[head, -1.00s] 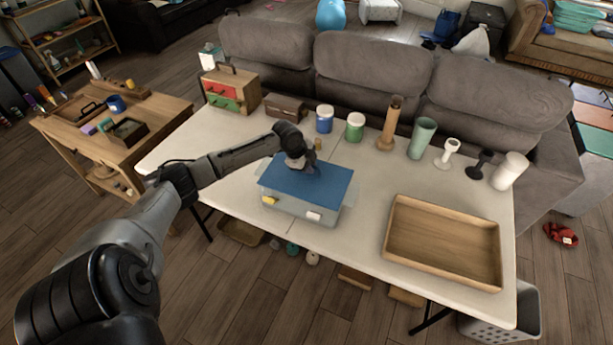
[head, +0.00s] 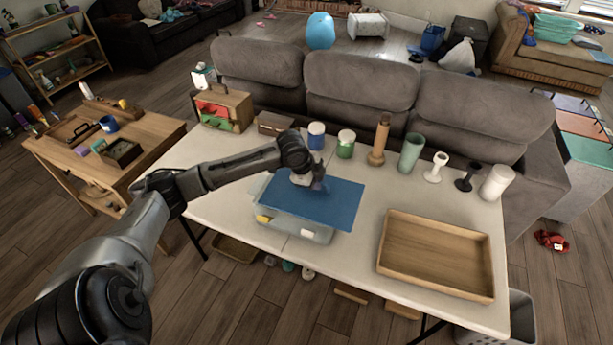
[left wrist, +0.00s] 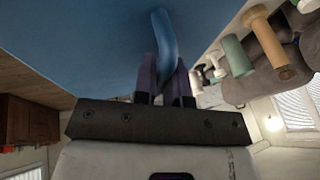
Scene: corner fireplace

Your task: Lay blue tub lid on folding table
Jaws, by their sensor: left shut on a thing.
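The blue tub lid (head: 334,204) is in the head view, held over the tub and overhanging it to the right. My left gripper (head: 318,184) is shut on the lid's raised handle; the left wrist view shows the fingers (left wrist: 165,85) closed around the blue handle under the broad blue lid (left wrist: 70,40). My right gripper is not in view.
A wooden tray (head: 435,258) takes up the table's right end. Jars, a wooden vase (head: 379,140), a green cup (head: 411,153) and a white cylinder (head: 496,183) line the back edge. The table is bare between tub and tray, and left of the tub.

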